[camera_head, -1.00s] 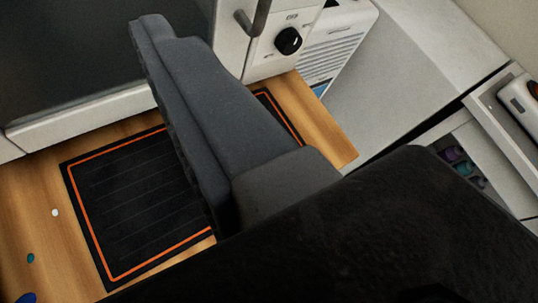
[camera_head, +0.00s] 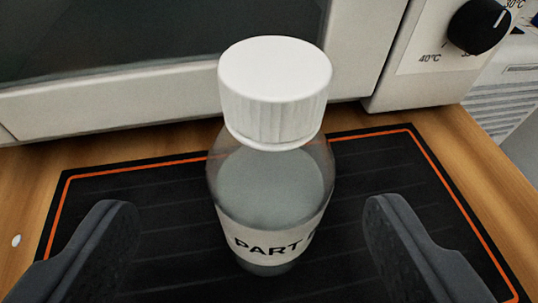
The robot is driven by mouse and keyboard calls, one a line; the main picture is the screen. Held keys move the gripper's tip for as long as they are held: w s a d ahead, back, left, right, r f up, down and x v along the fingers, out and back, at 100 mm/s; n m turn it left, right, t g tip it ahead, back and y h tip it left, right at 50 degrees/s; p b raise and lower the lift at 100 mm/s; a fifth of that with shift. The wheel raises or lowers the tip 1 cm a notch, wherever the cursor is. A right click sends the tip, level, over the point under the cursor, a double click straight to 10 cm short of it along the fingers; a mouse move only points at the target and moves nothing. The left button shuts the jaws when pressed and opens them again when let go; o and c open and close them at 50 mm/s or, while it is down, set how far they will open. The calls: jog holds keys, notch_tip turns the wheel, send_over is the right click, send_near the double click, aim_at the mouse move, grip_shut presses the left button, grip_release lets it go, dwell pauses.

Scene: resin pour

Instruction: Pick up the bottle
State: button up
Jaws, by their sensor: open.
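A clear bottle (camera_head: 268,185) with a white ribbed cap (camera_head: 275,90) stands upright on a black mat with an orange border (camera_head: 120,172). It holds a greyish clear liquid, and its label reads "PART" with the following letter partly out of sight around the curve. My gripper (camera_head: 243,240) is open, with one dark finger left of the bottle and one right of it. There is a visible gap on both sides, and neither finger appears to touch the bottle.
A white oven-like unit with a dark window (camera_head: 150,40) stands close behind the bottle. Its black dial (camera_head: 480,27) is at the upper right. The wooden bench (camera_head: 30,185) shows around the mat, with a small white spot (camera_head: 16,241) at left.

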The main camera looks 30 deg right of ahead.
jog(key=shift+d+x, duration=0.15)
jog(key=shift+x, duration=1.7)
jog(key=shift+d+x, duration=0.15)
jog(key=shift+x, duration=1.65)
jog(key=shift+s+f, duration=0.15)
jog(key=shift+b, duration=0.3)
jog(key=shift+c, duration=0.2)
